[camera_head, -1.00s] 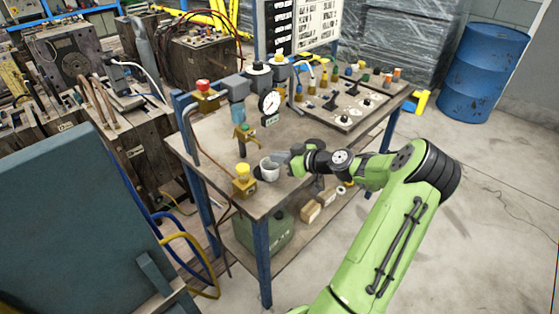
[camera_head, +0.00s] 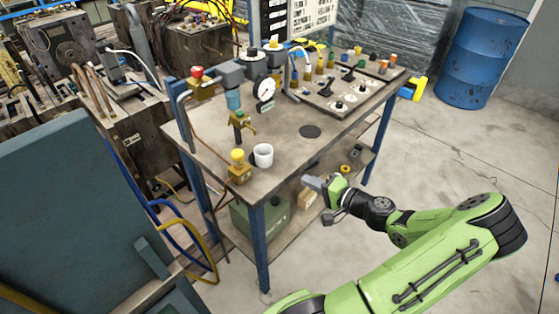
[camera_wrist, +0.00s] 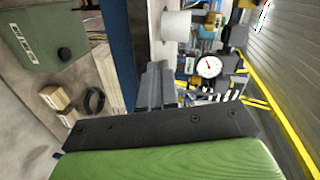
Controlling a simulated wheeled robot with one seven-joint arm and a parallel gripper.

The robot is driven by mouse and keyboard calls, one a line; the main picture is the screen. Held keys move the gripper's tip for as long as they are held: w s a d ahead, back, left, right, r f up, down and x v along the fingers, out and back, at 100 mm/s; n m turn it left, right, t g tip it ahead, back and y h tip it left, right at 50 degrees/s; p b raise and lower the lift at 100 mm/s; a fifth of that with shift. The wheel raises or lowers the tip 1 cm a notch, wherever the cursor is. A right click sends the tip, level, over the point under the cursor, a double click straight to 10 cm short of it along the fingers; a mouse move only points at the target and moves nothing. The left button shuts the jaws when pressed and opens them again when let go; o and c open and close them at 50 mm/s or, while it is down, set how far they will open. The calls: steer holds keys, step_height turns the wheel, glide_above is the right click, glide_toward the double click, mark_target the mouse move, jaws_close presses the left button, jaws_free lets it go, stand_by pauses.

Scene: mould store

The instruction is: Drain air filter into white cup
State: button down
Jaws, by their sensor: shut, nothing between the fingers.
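The white cup (camera_head: 263,155) stands upright on the bench near its front edge, just right of a brass valve with a yellow knob (camera_head: 238,160). It also shows at the top of the wrist view (camera_wrist: 176,25). The air filter (camera_head: 233,99), with a blue bowl, hangs under a grey housing behind the cup. A brass tap (camera_head: 240,121) stands below and beside it; the cup is in front of the tap, apart from it. My gripper (camera_head: 311,183) is shut and empty, off the bench's front edge, right of the cup. Its fingers also show in the wrist view (camera_wrist: 154,85).
The bench (camera_head: 288,150) has a round gauge (camera_head: 266,89) and a control panel (camera_head: 343,97) farther back. A lower shelf holds a green case (camera_head: 262,220) and small boxes. A blue barrel (camera_head: 482,57) stands at the back right. The floor right of the bench is clear.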

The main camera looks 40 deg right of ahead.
steer(key=s+a+m+t+h, duration=0.1)
steer(key=a+m+h, duration=0.15)
steer(key=m, duration=0.85)
steer(key=m+t+b, duration=0.1)
steer(key=m+b, duration=0.1)
steer(key=m, duration=0.9)
glide_toward(268, 157)
steer(key=shift+h, duration=0.45)
steer(key=w, duration=0.6)
steer(key=shift+w+d, duration=0.25)
steer(key=shift+w, duration=0.15)
steer(key=shift+w+d+p, duration=0.1)
steer(key=shift+w+p, duration=0.45)
steer(key=shift+w, duration=0.35)
steer(key=shift+w+d+p, duration=0.15)
steer(key=shift+w+p, duration=0.4)
steer(key=shift+w, duration=0.35)
